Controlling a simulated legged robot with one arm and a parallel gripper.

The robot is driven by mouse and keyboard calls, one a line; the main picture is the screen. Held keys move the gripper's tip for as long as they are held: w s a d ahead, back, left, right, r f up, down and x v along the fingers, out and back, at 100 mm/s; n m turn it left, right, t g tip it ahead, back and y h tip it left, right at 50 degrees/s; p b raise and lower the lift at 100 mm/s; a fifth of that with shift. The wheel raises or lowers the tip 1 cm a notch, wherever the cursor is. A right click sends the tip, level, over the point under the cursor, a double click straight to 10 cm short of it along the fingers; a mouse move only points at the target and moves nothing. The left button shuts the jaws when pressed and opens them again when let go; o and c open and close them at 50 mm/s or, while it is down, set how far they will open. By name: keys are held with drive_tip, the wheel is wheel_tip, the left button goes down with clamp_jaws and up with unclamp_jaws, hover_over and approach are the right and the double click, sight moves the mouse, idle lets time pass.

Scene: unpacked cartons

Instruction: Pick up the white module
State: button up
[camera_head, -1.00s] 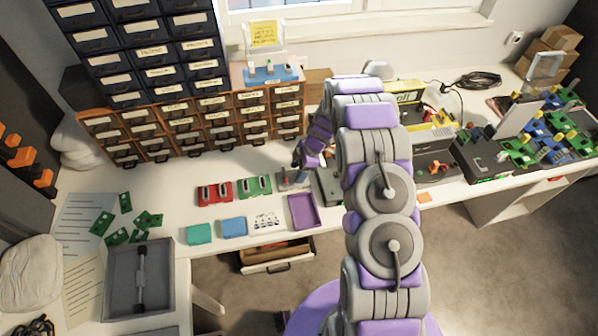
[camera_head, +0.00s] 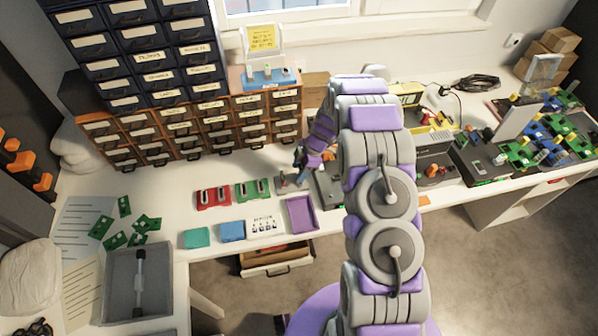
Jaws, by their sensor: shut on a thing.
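My gripper (camera_head: 303,160) is at the back of the bench, left of my arm's forearm, just above a small grey holder (camera_head: 284,182). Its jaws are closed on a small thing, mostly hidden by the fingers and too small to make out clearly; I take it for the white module. I cannot tell whether it still touches the holder. A red holder (camera_head: 213,196) and a green holder (camera_head: 252,189), each with pale upright pieces, stand in a row to the left of the grey one.
A purple tray (camera_head: 302,214), a white marked piece (camera_head: 265,228), a blue box (camera_head: 232,231) and a teal box (camera_head: 197,238) line the front edge. Drawer cabinets (camera_head: 205,125) rise behind. A dark device (camera_head: 328,188) stands close right of the gripper. An open drawer (camera_head: 277,260) sticks out below.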

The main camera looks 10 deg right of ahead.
drive_tip(key=shift+s+r, duration=0.15)
drive_tip(key=shift+r, duration=0.4)
drive_tip(key=shift+s+r, duration=0.15)
drive_tip(key=shift+r, duration=0.4)
drive_tip(key=s+d+r+p, duration=0.1)
drive_tip(key=s+d, duration=0.1)
drive_tip(key=s, duration=1.3)
drive_tip(key=shift+s+d, duration=0.15)
